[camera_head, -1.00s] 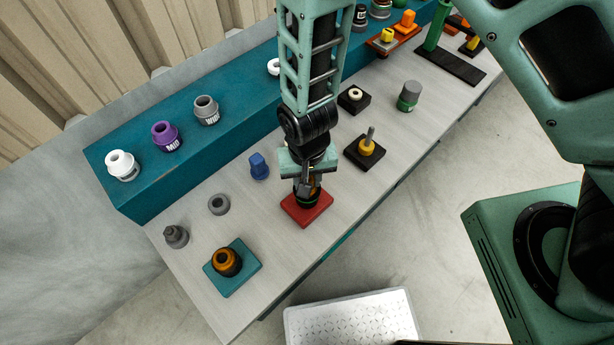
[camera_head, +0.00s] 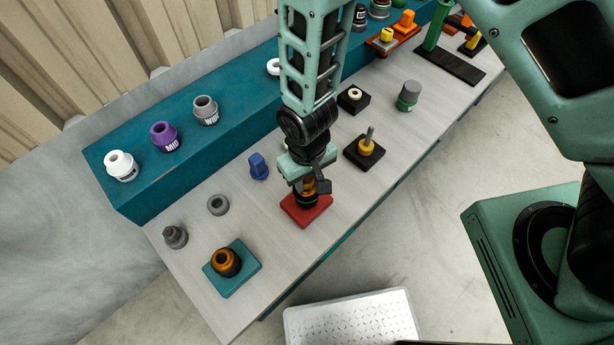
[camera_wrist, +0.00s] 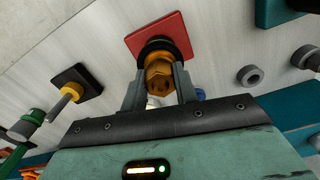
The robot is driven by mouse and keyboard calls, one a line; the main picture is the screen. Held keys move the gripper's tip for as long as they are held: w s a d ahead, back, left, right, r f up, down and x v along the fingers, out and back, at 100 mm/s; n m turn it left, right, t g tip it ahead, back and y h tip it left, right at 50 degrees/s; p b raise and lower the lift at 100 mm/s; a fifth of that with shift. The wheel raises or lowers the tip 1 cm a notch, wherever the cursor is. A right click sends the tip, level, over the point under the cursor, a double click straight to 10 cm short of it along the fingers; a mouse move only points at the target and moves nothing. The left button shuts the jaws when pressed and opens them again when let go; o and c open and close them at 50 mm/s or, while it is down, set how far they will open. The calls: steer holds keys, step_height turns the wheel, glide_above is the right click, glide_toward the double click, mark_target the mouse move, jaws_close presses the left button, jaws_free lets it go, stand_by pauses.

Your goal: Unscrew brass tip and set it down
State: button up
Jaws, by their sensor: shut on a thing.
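The brass tip (camera_wrist: 158,76) is a golden, faceted piece standing over a black base part on a red plate (camera_head: 303,214). In the head view the brass tip (camera_head: 309,186) shows partly between the fingers. My gripper (camera_head: 310,188) reaches down from above and is shut on the brass tip. In the wrist view my gripper (camera_wrist: 159,88) has one finger on each side of it. The red plate (camera_wrist: 150,30) also shows there, beneath the black part. The lower end of the tip's fit in the black part is hidden.
An orange-brown ring piece on a teal plate (camera_head: 246,281) lies at the front left. A blue piece (camera_head: 258,166), a grey ring (camera_head: 218,204) and a black plate with a yellow piece (camera_head: 365,150) stand near.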

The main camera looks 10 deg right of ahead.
steer(key=shift+d+n, duration=0.1)
steer(key=shift+n, duration=1)
steer(key=o, duration=0.5)
steer(key=shift+o, duration=0.2)
steer(key=shift+m, duration=0.9)
steer(key=shift+m, duration=1.7)
steer(key=shift+m+p, duration=0.5)
steer(key=shift+m, duration=2.1)
